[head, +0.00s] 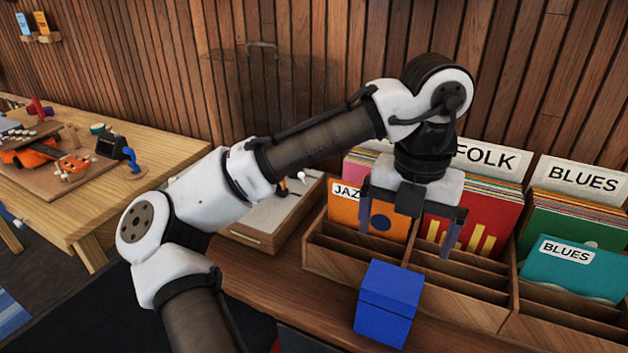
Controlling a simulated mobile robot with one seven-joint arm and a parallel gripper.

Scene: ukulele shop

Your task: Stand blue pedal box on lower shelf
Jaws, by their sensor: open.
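The blue pedal box (386,304) stands upright on the wooden counter, at the front of the divided record crate. A seam like a lid edge runs across its upper part. My gripper (408,238) points down with its two fingers apart and nothing between them. In the picture it is above and behind the box, in front of the record sleeves, and does not appear to touch the box. Small wall shelves (42,39) with upright blue and orange items show at the far upper left. I cannot tell whether one of these is the lower shelf.
The record crate (470,290) holds sleeves labelled JAZZ, FOLK and BLUES close around my gripper. A shallow wooden tray (262,235) lies to its left on the counter. A workbench (150,150) with tools and an orange instrument stands at left. A slatted wall is behind.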

